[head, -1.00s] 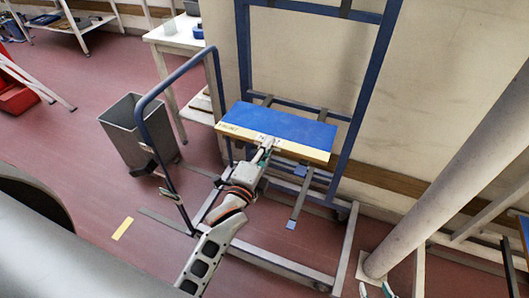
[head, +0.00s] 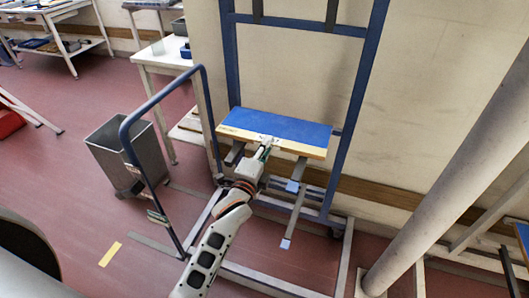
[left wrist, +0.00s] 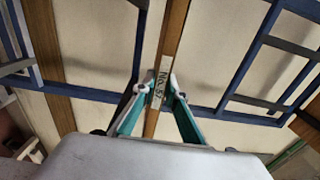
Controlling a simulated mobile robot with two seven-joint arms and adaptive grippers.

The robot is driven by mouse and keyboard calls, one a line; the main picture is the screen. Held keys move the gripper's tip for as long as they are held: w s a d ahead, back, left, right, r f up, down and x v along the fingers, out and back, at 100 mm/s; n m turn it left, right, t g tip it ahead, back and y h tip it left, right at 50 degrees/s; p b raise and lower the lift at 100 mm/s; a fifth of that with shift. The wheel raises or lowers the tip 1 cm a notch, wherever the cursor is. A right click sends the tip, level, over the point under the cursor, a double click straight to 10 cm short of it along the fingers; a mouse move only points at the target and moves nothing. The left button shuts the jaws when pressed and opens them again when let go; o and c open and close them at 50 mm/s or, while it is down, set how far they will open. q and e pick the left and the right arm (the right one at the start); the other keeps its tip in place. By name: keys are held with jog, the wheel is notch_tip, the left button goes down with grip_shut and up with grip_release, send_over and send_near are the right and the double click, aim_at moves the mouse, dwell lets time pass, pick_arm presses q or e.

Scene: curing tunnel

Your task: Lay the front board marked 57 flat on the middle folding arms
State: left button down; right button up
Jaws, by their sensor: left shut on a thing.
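The board (head: 285,128), with a blue top and pale wooden front edge, lies about level at the blue rack (head: 363,75). My left gripper (head: 266,146) is shut on the middle of its front edge. In the left wrist view the fingertips (left wrist: 160,93) pinch that edge at a label reading No. 57 (left wrist: 159,84). A folding arm (head: 299,171) sticks out from under the board, with a blue tip; another shows under its left part (head: 235,154). Whether the board touches them is hidden. A lower folding arm (head: 288,236) reaches out below. My right gripper is not in view.
A blue tubular handle (head: 130,130) stands left of my left arm, near a grey bin (head: 126,155). A thick slanted pale column (head: 450,165) stands at the right. A white table (head: 163,60) is behind the handle. Upper folding arms (head: 331,15) are above the board.

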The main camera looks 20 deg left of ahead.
pick_arm(q)
jog(key=shift+w, duration=0.75)
notch_tip(320, 180, down, 3)
jog(key=shift+s+r+b, duration=0.1)
jog(key=shift+r+b, duration=0.05)
jog(key=shift+b, duration=1.05)
jog(key=shift+f+b, duration=0.45)
jog(key=shift+f, duration=0.25)
jog(key=c, duration=2)
grip_release()
jog(key=shift+o, duration=0.2)
